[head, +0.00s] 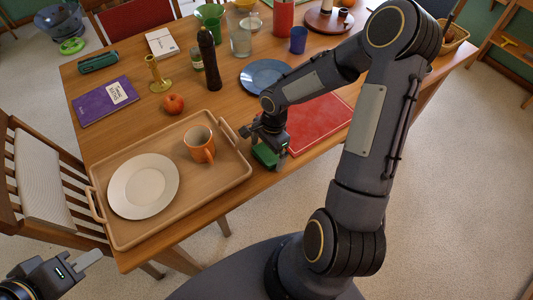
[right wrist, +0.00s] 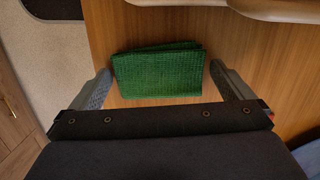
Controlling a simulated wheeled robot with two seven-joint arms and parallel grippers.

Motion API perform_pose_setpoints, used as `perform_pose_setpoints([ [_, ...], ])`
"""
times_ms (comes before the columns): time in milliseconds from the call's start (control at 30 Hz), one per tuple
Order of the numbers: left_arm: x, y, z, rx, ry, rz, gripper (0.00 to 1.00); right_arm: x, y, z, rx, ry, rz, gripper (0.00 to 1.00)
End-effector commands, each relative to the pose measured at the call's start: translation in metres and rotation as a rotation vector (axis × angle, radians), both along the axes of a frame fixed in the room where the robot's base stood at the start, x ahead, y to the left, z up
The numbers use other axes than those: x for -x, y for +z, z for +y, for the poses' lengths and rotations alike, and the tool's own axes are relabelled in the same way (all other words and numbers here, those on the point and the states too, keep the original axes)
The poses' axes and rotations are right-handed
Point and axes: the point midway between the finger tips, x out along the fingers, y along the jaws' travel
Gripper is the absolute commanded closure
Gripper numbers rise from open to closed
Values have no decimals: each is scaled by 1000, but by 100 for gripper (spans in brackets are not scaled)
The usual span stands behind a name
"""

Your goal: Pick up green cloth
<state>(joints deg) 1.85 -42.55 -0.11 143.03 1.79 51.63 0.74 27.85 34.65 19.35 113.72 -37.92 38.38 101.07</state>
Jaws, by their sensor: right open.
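The folded green cloth (head: 265,155) lies on the wooden table near its front edge, between the tray and a red mat. In the right wrist view the cloth (right wrist: 157,70) is a flat folded rectangle with a woven texture. My right gripper (head: 268,141) is directly over it and hides part of it in the head view. In the right wrist view the right gripper (right wrist: 162,76) is open, with one finger on either side of the cloth and visible gaps. My left gripper (head: 86,262) is at the lower left, off the table; its finger opening is unclear.
A tan tray (head: 231,176) with a white plate (head: 143,186) and an orange mug (head: 200,143) stands left of the cloth. The red mat (head: 320,122) lies to the right. A blue plate (head: 265,75) and dark bottle (head: 208,60) stand farther back.

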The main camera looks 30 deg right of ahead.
Motion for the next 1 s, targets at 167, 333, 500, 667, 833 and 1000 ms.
perform_pose_setpoints([
  [167,0,0,0,0,0,0,69,0,0,0,0,0,0,1],
  [333,0,0,0,0,0,0,69,0,0,0,0,0,0,24],
  [500,0,0,0,0,0,0,69,0,0,0,0,0,0,35],
  [667,0,0,0,0,0,0,69,0,0,0,0,0,0,35],
  [833,0,0,0,0,0,0,69,0,6,0,1,0,-2,35],
  [1000,0,2,0,0,0,0,69,-1,27,-1,2,-2,-6,35],
])
